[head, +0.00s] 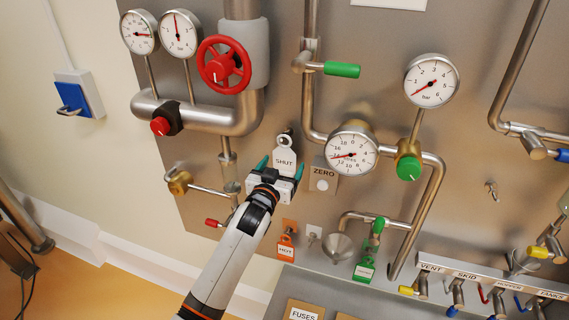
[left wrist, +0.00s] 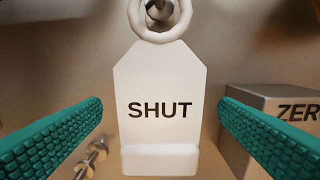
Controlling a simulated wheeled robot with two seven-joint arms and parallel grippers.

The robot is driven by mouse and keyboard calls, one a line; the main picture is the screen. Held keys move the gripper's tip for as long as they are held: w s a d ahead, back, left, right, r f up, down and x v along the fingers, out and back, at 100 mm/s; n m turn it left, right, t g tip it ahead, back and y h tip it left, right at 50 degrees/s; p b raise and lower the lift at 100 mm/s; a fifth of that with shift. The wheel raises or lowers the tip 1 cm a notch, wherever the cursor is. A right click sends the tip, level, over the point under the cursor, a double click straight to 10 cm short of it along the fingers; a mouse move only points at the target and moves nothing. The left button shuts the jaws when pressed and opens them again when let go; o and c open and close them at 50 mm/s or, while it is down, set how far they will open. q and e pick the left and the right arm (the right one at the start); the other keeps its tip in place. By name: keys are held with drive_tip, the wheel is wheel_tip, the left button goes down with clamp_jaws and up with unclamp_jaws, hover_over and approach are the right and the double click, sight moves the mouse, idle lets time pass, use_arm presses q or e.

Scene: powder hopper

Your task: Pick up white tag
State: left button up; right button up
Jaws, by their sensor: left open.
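The white tag (head: 285,158) is marked SHUT and hangs from a ring on a hook on the metal panel. In the left wrist view the white tag (left wrist: 160,105) hangs upright, with its ring (left wrist: 165,18) over a peg at the top. My left gripper (head: 279,168) is at the tag, with its teal fingers open. In the left wrist view one finger of my left gripper (left wrist: 160,138) is on each side of the tag, with gaps between. Nothing is held. My right gripper is not in view.
A box marked ZERO (head: 323,179) sits just right of the tag. An orange HOT tag (head: 287,246) and a green tag (head: 365,267) hang lower. A red valve wheel (head: 223,65) and pipes are above left. A gauge (head: 351,151) is to the right.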

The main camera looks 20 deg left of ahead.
use_arm(q)
drive_tip(key=shift+c, duration=0.7)
drive_tip(key=c, duration=0.9)
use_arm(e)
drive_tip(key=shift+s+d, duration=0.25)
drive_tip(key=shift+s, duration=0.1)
use_arm(q)
drive_tip(key=shift+r, duration=0.15)
drive_tip(key=shift+c, duration=0.2)
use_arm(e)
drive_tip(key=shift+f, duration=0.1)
